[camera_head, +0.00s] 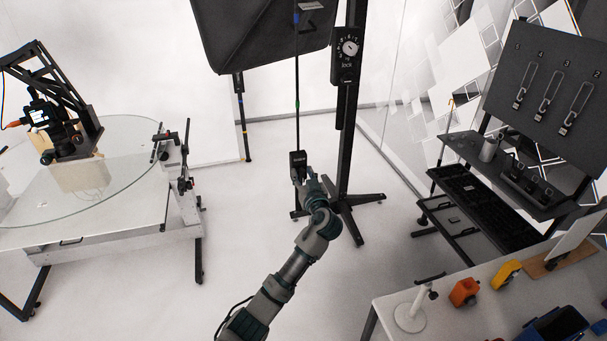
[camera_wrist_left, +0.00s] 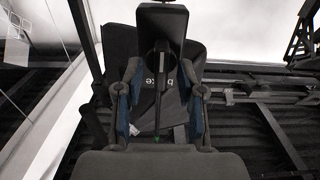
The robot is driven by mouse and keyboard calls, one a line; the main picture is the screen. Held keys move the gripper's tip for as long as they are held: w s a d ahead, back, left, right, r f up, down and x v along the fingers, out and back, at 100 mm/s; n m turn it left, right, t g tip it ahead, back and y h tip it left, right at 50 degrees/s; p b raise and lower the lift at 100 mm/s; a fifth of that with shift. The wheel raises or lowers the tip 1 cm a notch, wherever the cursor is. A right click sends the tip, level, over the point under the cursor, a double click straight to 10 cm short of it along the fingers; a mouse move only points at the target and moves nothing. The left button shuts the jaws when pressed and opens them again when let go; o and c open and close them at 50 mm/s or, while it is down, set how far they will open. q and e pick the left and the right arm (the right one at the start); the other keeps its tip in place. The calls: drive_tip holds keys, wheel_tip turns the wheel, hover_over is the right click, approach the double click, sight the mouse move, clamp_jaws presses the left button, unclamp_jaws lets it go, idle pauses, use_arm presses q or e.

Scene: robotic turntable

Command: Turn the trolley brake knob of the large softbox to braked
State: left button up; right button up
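The large softbox (camera_head: 262,30) is a dark hood at the top of the head view. A small black brake box (camera_head: 298,158) with a pale label sits low in front of its stand (camera_head: 347,120), at the bottom of a thin rod (camera_head: 297,110). My left gripper (camera_head: 305,178) is right at this box. In the left wrist view its two blue-padded fingers (camera_wrist_left: 158,112) are apart, on either side of a dark panel (camera_wrist_left: 172,85) with partly hidden brake lettering. A dark bar with a green tip crosses the lettering. Finger contact and the knob's setting cannot be told. My right gripper is out of view.
A black box with a white dial and the word lock (camera_head: 347,48) is higher on the stand. A glass-topped turntable table (camera_head: 120,185) stands left. A black tool rack (camera_head: 490,195) and white table (camera_head: 450,312) stand right. The floor between is clear.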

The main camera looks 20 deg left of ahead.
use_arm(q)
clamp_jaws()
drive_tip(key=shift+m, duration=0.4)
drive_tip(key=m, duration=0.2)
drive_tip(key=shift+d+m+b, duration=0.15)
drive_tip(key=shift+m+b, duration=0.2)
drive_tip(key=shift+m, duration=0.05)
drive_tip(key=shift+w+d+f+m+p, duration=0.1)
drive_tip(key=shift+f+m, duration=0.1)
drive_tip(key=shift+m, duration=2.2)
drive_tip(key=shift+w+d+f+m+p, duration=0.15)
drive_tip(key=shift+f+m, duration=0.1)
drive_tip(key=shift+m, duration=2.15)
drive_tip(key=shift+d+f+m+p, duration=0.1)
drive_tip(key=shift+f+m, duration=0.1)
drive_tip(key=shift+m, duration=2.2)
drive_tip(key=shift+f, duration=0.15)
